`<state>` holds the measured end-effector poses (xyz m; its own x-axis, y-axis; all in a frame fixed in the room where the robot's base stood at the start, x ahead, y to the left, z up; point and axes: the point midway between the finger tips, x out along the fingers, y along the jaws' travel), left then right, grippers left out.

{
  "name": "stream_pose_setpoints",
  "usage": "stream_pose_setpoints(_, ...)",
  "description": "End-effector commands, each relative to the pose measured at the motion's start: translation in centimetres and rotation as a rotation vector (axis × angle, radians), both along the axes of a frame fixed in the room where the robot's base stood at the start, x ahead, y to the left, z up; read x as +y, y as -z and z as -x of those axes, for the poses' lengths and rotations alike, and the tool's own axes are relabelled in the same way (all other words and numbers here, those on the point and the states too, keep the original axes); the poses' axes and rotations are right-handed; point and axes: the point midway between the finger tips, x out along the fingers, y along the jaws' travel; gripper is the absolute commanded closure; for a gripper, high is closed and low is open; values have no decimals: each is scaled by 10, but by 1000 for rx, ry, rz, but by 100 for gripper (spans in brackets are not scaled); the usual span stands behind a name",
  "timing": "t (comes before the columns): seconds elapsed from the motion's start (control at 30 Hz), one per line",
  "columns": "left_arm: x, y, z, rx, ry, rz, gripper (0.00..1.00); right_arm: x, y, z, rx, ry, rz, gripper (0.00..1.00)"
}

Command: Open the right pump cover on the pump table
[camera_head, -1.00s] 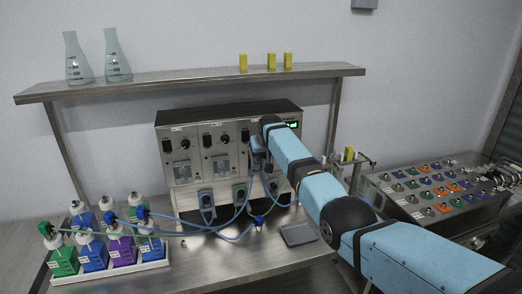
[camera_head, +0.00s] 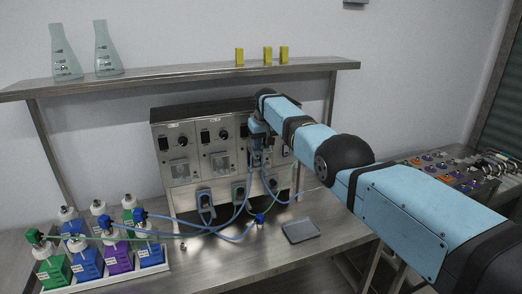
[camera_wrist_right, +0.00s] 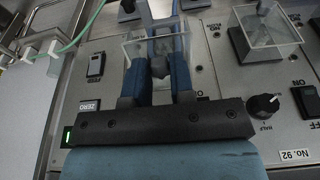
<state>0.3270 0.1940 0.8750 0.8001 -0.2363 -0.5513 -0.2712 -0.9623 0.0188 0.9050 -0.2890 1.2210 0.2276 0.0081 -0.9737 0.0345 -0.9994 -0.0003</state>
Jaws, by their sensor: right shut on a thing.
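The steel pump unit (camera_head: 222,162) stands on the pump table (camera_head: 225,262), with several pump faces side by side. My right arm reaches over from the right. Its gripper (camera_head: 258,142) is at the rightmost part of the unit, and the arm hides much of the pump there. In the right wrist view, the blue fingers (camera_wrist_right: 158,62) are shut at a clear box-like pump cover (camera_wrist_right: 134,45), with a dark knob between them. How far this cover stands open is hard to tell. Another clear cover (camera_wrist_right: 266,38) is beside it. My left gripper is not in view.
Blue tubes (camera_head: 238,215) run from the pumps to bottles in a white tray (camera_head: 150,270) at the left. A small grey tray (camera_head: 301,231) lies in front of the unit. A shelf (camera_head: 190,78) with flasks hangs above. A button panel (camera_head: 440,170) is at the right.

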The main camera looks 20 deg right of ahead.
Motion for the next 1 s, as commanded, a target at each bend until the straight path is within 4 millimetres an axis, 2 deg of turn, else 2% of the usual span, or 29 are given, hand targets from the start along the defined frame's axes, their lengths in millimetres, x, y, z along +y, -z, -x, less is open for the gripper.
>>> stream_pose_setpoints(0.6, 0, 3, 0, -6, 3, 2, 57, 0, -5, 1, 11, 0, 1, 100)
stream_pose_setpoints(0.63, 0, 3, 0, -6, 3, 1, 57, 0, -5, 1, 11, 0, 1, 75)
stream_pose_setpoints(0.73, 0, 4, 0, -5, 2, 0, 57, 0, -4, 1, 12, 0, 1, 52)
stream_pose_setpoints(1.0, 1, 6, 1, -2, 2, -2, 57, 0, -3, 1, 16, 0, 2, 51)
